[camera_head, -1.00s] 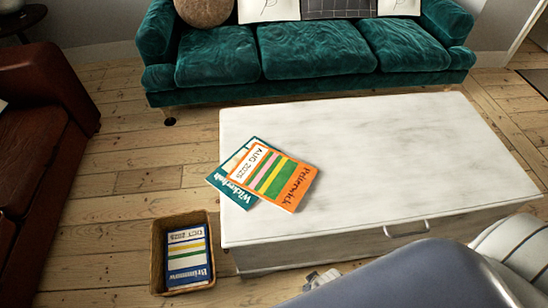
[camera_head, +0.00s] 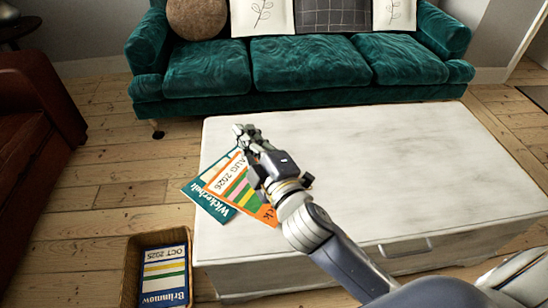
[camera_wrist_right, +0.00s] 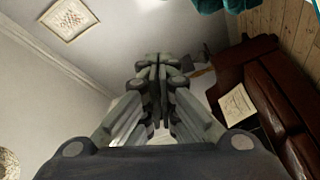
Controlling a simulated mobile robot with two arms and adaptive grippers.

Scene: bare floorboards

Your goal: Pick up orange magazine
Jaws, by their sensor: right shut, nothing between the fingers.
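The orange magazine (camera_head: 235,187) lies on the white table, overlapping a teal magazine (camera_head: 205,197) beneath it. My right gripper (camera_head: 240,131) is shut and empty. In the head view it appears over the far end of the orange magazine, and my right arm hides much of the cover. In the right wrist view the gripper's fingers (camera_wrist_right: 157,62) are together and point toward the room, with no magazine in sight. My left gripper is in neither view.
The white table (camera_head: 400,170) has a bare top to the right of the magazines. A basket (camera_head: 132,270) holding a blue magazine (camera_head: 164,278) stands on the floor at lower left. A green sofa (camera_head: 300,65) is behind the table, and a brown leather seat (camera_head: 35,130) is at left.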

